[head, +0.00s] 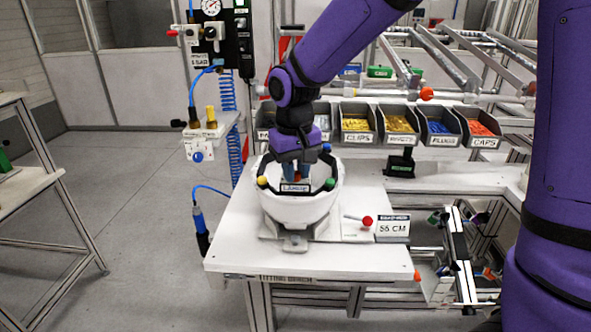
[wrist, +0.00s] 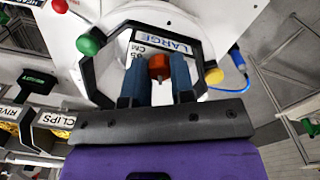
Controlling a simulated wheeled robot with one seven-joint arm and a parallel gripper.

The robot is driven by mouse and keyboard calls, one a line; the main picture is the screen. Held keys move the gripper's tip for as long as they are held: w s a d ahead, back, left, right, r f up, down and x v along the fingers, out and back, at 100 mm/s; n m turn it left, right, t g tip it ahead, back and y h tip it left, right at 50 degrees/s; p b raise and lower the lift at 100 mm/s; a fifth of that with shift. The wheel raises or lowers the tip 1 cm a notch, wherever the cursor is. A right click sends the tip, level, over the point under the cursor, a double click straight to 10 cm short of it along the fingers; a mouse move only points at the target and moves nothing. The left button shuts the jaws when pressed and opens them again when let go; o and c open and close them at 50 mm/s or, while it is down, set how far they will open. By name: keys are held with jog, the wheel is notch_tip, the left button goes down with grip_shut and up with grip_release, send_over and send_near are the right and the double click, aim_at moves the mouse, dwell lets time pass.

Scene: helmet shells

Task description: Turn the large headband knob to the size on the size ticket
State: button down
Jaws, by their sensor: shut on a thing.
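The white helmet shell (head: 300,208) sits upside down in a holder on the bench, with a dark headband inside and a LARGE label (head: 295,188). In the wrist view, the orange-red large knob (wrist: 159,67) stands between the two blue fingers of my gripper (wrist: 157,82), which are shut on it. Printed size marks in CM show left of the knob, partly hidden by a finger. In the head view my gripper (head: 296,172) points down into the shell and the knob is hidden. The size ticket (head: 393,229) seems to read 56 CM; its second digit is hard to read.
A red-knobbed lever (head: 367,221) stands right of the holder. Labelled bins (head: 357,125) line the back. A blue hose tool (head: 201,225) hangs at the bench's left edge.

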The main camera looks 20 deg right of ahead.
aim_at(296, 174)
jog(key=shift+n, duration=1)
jog(key=c, duration=0.9)
grip_release()
jog(key=shift+c, duration=0.2)
jog(key=shift+r, duration=0.1)
notch_tip(296, 174, up, 11)
jog(key=shift+f, duration=0.2)
jog(key=shift+s, duration=0.1)
